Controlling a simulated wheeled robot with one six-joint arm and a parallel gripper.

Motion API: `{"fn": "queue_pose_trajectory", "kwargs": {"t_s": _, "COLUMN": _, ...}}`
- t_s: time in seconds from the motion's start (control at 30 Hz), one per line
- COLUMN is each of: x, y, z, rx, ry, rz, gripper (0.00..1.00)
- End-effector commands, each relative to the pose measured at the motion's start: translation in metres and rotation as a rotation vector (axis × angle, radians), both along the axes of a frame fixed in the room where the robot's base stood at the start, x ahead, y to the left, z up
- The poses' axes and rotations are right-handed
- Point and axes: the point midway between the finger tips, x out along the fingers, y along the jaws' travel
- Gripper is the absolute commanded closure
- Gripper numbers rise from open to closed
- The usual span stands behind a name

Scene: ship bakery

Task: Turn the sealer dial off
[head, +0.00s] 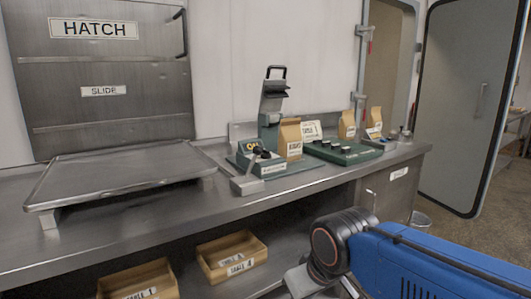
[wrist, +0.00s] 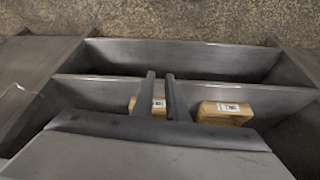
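The sealer (head: 271,122) is a green device on the steel counter, with its upright arm raised and a black handle on top. Its low green base carries a black knob (head: 262,153), apparently the dial, beside a small yellow label (head: 246,147). The label and the dial's pointer are too small to read for certain. My gripper (wrist: 160,75) shows in the wrist view as two dark fingers with a narrow gap, empty. In the head view my blue arm is at lower right, below the counter front. The sealer is not in the wrist view.
The steel counter (head: 120,222) bears a large tray (head: 125,172) at left under a hatch (head: 95,75). Beside the sealer stand a tan bag (head: 290,139) and a green panel with black knobs (head: 343,152). Labelled wooden bins (head: 232,255) sit on the shelf below. An open door (head: 468,100) stands at right.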

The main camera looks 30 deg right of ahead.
Motion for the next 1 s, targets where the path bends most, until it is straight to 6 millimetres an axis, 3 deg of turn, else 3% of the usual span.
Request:
{"fn": "queue_pose_trajectory", "kwargs": {"t_s": 0.03, "x": 0.002, "y": 0.000, "z": 0.003, "rx": 0.001, "ry": 0.001, "rz": -0.004, "gripper": 0.74}}
{"fn": "queue_pose_trajectory", "kwargs": {"t_s": 0.1, "x": 0.008, "y": -0.001, "z": 0.012, "rx": 0.002, "ry": 0.007, "rz": -0.018, "gripper": 0.57}}
{"fn": "queue_pose_trajectory", "kwargs": {"t_s": 0.13, "x": 0.012, "y": -0.001, "z": 0.018, "rx": 0.004, "ry": 0.011, "rz": -0.028, "gripper": 0.53}}
{"fn": "queue_pose_trajectory", "kwargs": {"t_s": 0.27, "x": 0.039, "y": -0.005, "z": 0.059, "rx": 0.010, "ry": 0.033, "rz": -0.099, "gripper": 0.53}}
{"fn": "queue_pose_trajectory", "kwargs": {"t_s": 0.6, "x": 0.127, "y": -0.019, "z": 0.178, "rx": 0.017, "ry": 0.088, "rz": -0.373, "gripper": 0.53}}
{"fn": "queue_pose_trajectory", "kwargs": {"t_s": 1.0, "x": 0.230, "y": -0.030, "z": 0.290, "rx": 0.012, "ry": 0.106, "rz": -0.737, "gripper": 0.53}}
